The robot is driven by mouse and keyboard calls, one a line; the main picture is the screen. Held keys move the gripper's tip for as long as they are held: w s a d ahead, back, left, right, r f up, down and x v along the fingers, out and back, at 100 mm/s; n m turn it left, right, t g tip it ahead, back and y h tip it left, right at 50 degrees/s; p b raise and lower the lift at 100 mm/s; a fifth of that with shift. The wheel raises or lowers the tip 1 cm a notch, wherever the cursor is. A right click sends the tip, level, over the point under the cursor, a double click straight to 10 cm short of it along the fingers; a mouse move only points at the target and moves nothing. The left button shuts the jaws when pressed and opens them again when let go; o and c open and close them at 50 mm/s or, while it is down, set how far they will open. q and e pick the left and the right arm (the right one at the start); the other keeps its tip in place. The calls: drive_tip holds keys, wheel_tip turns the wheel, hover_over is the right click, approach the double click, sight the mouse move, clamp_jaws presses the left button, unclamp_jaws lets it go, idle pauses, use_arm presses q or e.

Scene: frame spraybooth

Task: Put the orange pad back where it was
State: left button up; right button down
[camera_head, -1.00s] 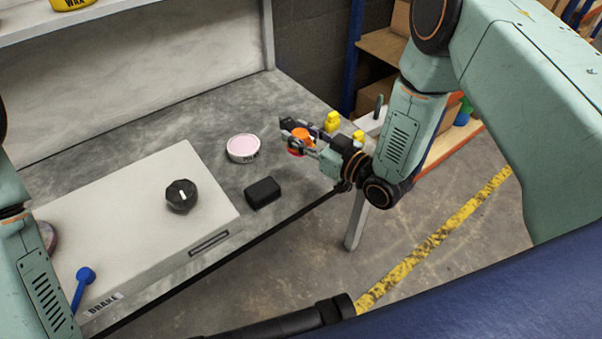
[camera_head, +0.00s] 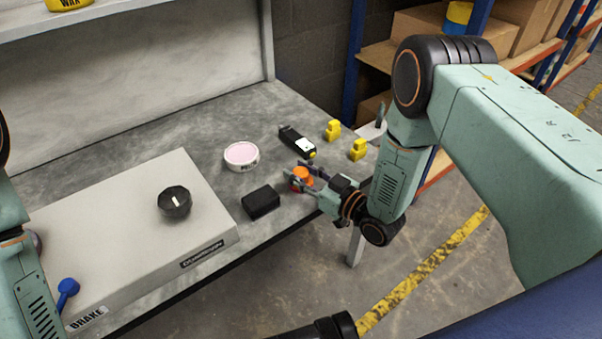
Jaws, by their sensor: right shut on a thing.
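The orange pad (camera_head: 302,173) is held between the fingers of my right gripper (camera_head: 297,180), near the right front edge of the grey table. The pad looks small and round, with a darker red lower part. Whether it touches the tabletop I cannot tell. My right gripper is shut on it, and its fingers partly cover it. Only links of my left arm show at the left edge; the left gripper is out of view.
A black box (camera_head: 261,202), a pink-topped white tub (camera_head: 241,156) and a black device with a yellow tip (camera_head: 297,141) lie close to my gripper. Two yellow items (camera_head: 332,130) stand behind. A grey box with a black knob (camera_head: 175,202) fills the left.

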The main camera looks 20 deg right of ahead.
drive_tip(key=shift+f, duration=0.2)
drive_tip(key=c, duration=0.9)
unclamp_jaws()
drive_tip(key=shift+r, duration=0.25)
drive_tip(key=p+v, duration=0.4)
drive_tip(key=v, duration=0.8)
drive_tip(key=shift+f, duration=0.15)
drive_tip(key=shift+f, duration=0.1)
